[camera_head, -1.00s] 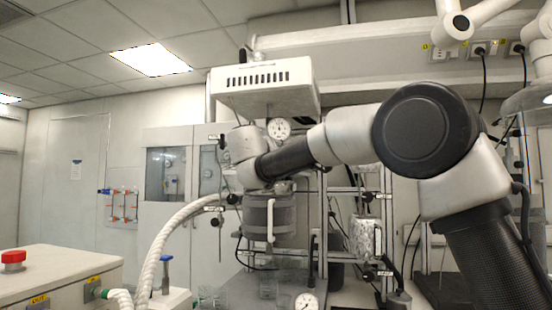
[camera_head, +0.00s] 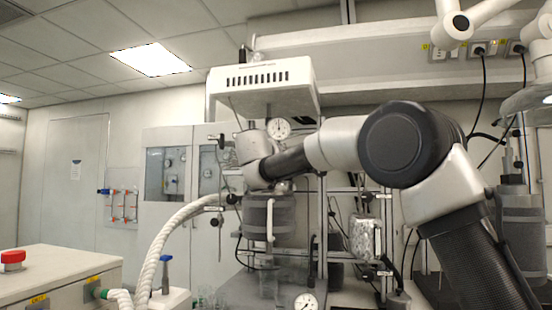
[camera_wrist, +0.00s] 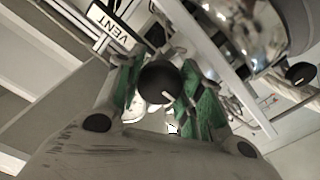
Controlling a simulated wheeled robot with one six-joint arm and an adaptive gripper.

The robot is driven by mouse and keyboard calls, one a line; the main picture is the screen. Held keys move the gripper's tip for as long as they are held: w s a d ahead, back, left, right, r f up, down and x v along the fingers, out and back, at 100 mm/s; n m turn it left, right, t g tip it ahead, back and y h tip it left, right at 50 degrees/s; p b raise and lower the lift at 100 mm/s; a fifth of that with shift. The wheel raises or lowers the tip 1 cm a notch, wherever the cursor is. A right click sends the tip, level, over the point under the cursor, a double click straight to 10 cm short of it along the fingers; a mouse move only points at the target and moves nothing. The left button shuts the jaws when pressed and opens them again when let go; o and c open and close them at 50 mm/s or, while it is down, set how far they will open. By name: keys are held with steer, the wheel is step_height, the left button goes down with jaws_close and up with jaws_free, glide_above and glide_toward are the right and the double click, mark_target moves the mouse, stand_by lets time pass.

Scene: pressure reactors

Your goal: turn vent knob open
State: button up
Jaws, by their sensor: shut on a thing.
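The vent knob (camera_wrist: 160,84) is a round black knob with a short white mark, in the middle of the wrist view. A "VENT" label (camera_wrist: 112,25) stands beside it at the upper left. My gripper (camera_wrist: 158,92) has its green-padded fingers shut on the knob, one on each side. In the head view my arm reaches left to the reactor frame, and my gripper and the knob are hidden there behind the wrist.
A second black knob (camera_wrist: 300,74) and a shiny metal vessel (camera_wrist: 235,25) are close by in the wrist view. The head view shows a pressure gauge (camera_head: 278,128), a grey reactor vessel (camera_head: 268,220), a white overhead box (camera_head: 265,88) and a white hose (camera_head: 170,240).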

steer(key=shift+n, duration=0.3)
steer(key=n, duration=0.4)
steer(key=shift+n, duration=0.3)
steer(key=n, duration=0.8)
steer(key=shift+n, duration=0.4)
steer(key=shift+f+n, duration=0.1)
steer(key=shift+n, duration=1.8)
steer(key=o, duration=1)
steer(key=shift+o, duration=0.2)
steer(key=shift+s, duration=0.1)
